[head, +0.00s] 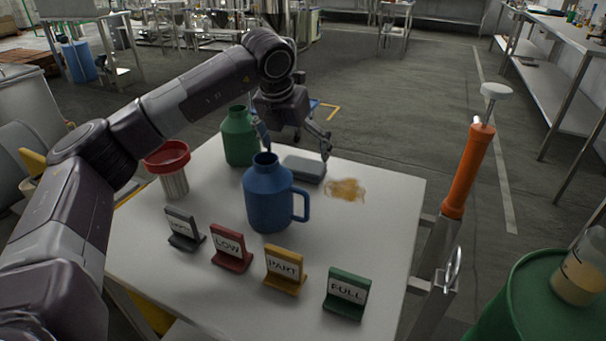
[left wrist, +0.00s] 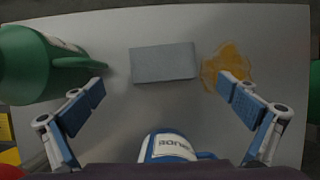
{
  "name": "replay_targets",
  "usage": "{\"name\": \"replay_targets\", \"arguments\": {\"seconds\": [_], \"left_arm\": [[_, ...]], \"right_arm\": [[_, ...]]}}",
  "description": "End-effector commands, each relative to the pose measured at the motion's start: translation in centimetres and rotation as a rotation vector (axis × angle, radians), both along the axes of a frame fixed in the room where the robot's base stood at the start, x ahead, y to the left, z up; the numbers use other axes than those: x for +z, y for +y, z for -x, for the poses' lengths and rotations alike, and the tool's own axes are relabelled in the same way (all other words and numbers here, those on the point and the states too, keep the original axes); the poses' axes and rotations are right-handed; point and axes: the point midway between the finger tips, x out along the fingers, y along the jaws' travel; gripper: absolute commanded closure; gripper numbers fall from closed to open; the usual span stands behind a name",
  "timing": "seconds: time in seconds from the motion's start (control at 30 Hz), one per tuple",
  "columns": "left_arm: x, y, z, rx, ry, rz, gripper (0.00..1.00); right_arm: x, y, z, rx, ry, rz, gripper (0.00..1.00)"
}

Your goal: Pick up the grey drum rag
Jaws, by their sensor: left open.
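The grey drum rag (head: 304,168) looks like a flat grey folded block lying on the white table, behind the blue jug. It shows whole in the left wrist view (left wrist: 163,63), at top centre. My left gripper (head: 296,145) is open and empty, above the table close to the rag. In the left wrist view its two blue fingers (left wrist: 162,88) are spread wider than the rag, with the rag apart from them and slightly beyond the tips. My right gripper is in neither view.
A green jug (head: 239,137) stands left of the rag and a blue jug (head: 267,195) in front. An amber spill (head: 346,189) lies right of it. A red-topped container (head: 170,167) and several signs, including FULL (head: 346,293), stand on the table (head: 385,235).

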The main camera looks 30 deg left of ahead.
Motion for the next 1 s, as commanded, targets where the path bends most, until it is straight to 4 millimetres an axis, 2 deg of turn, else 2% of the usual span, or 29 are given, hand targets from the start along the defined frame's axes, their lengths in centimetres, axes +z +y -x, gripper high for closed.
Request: {"name": "replay_targets", "arguments": {"seconds": [0.4, 0.7, 1.0], "left_arm": [[-5.0, -0.3, -2.4, 0.0, 0.001, -0.001, 0.0], [-5.3, -0.3, -2.6, -0.001, 0.0, -0.001, 0.0], [-5.3, -0.3, -2.6, -0.001, 0.0, 0.0, 0.33]], "right_arm": [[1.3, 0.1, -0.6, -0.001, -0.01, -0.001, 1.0], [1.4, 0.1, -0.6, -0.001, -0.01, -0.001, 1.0], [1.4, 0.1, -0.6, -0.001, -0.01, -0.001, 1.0]]}}
